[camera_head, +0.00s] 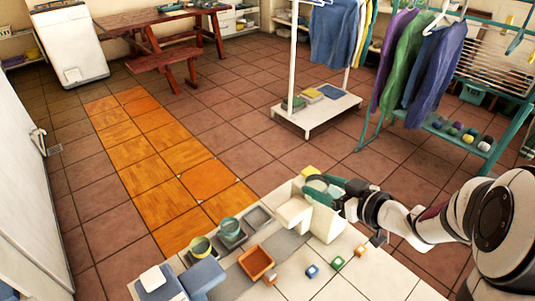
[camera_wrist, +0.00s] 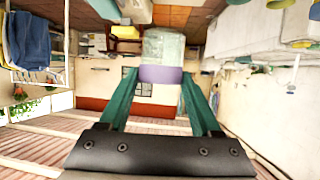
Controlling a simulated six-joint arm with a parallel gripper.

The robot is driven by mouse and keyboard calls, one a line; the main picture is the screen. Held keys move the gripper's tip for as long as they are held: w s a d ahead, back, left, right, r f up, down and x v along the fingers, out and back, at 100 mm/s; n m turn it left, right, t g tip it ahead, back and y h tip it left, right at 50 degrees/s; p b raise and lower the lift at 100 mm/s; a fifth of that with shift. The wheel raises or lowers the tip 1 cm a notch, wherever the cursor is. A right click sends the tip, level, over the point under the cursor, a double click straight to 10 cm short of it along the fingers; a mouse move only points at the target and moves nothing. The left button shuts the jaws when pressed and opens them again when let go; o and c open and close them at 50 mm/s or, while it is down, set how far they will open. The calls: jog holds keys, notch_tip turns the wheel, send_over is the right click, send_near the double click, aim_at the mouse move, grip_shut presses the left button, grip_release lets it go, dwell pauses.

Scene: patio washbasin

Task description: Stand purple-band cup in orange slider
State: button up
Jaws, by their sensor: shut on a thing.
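My gripper (camera_wrist: 161,78) is shut on the purple-band cup (camera_wrist: 163,46), a clear cup whose purple band sits between the two green fingertips. In the head view, my gripper (camera_head: 338,188) holds the cup (camera_head: 317,184) above the white stepped block at the counter's far side. Its band is hard to make out there. The orange slider (camera_head: 257,262) is an open, square, empty-looking tray on the counter, left of and nearer than my gripper. The cup is apart from it.
A cup with a yellow band (camera_head: 200,246) and a teal cup (camera_head: 230,228) stand left of the orange slider. A grey tray (camera_head: 259,218) lies behind it. The white block (camera_head: 322,220) stands below my gripper. Small coloured blocks (camera_head: 312,270) lie on the right.

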jog(key=s+a+f+n+g+y, duration=0.2)
jog(key=s+f+n+g+y, duration=0.25)
jog(key=s+f, duration=0.35)
jog(key=n, duration=0.1)
send_over(261, 265)
notch_tip(261, 265, down, 6)
notch_tip(261, 265, down, 3)
jog(key=shift+s+a+g+h, duration=0.1)
jog(key=shift+g+h, duration=0.15)
jog(key=shift+g, duration=0.2)
jog(key=shift+f, duration=0.3)
jog(key=shift+f, duration=0.15)
jog(key=o, duration=1.3)
jog(key=v, duration=1.2)
